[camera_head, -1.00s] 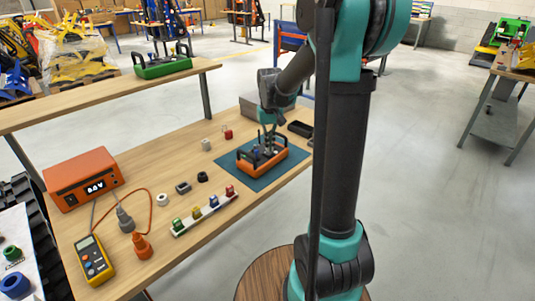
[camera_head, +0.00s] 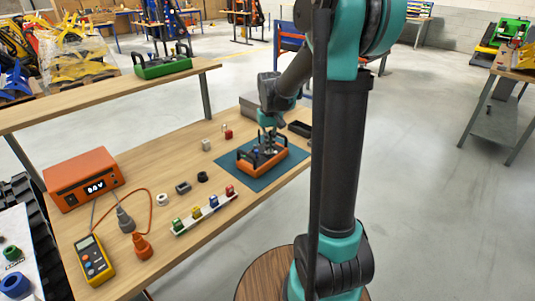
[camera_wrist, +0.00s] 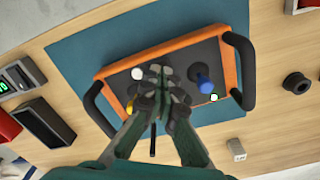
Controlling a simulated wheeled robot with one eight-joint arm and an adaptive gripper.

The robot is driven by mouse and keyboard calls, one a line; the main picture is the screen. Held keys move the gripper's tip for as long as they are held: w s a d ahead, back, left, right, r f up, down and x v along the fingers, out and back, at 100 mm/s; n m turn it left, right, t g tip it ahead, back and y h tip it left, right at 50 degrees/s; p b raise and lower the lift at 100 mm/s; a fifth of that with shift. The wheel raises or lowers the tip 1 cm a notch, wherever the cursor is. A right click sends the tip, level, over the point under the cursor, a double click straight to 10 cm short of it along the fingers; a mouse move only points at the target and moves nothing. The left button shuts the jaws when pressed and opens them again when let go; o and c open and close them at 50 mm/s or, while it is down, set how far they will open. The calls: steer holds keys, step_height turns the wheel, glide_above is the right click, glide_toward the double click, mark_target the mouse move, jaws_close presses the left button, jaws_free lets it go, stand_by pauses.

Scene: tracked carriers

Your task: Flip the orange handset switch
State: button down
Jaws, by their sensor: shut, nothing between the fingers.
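The orange handset (camera_head: 281,165) lies on a teal mat (camera_head: 245,177) near the bench's right end; it has a dark top panel and two black handles. In the wrist view the orange handset (camera_wrist: 178,44) fills the middle. Its panel shows a blue knob (camera_wrist: 203,84), a white round part (camera_wrist: 137,74) and a yellow part (camera_wrist: 130,107). My gripper (camera_wrist: 163,76) is shut and empty, with its fingertips over the panel between the white part and the blue knob. Whether the tips touch the panel is unclear. The switch itself cannot be made out; the fingers hide part of the panel.
A grey box (camera_head: 255,107) and a black tray (camera_head: 300,129) stand behind the mat. Small blocks and a strip of coloured parts (camera_head: 205,211) lie to the left, with a multimeter (camera_head: 93,262) and an orange power supply (camera_head: 83,178) farther left.

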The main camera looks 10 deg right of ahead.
steer(key=shift+f, duration=0.45)
stand_by(0.3)
steer(key=shift+r, duration=3.5)
steer(key=s+d+f+t, duration=0.1)
steer(key=s+f, duration=0.3)
steer(key=s, duration=0.3)
steer(key=s+d+f+t, duration=0.1)
steer(key=s+f, duration=0.3)
steer(key=s, duration=0.3)
steer(key=s+d+f+m+t, duration=0.1)
steer(key=s+f, duration=0.3)
steer(key=s, duration=0.4)
steer(key=shift+d+t, duration=0.55)
steer(key=shift+t, duration=0.05)
steer(key=shift+a, duration=0.15)
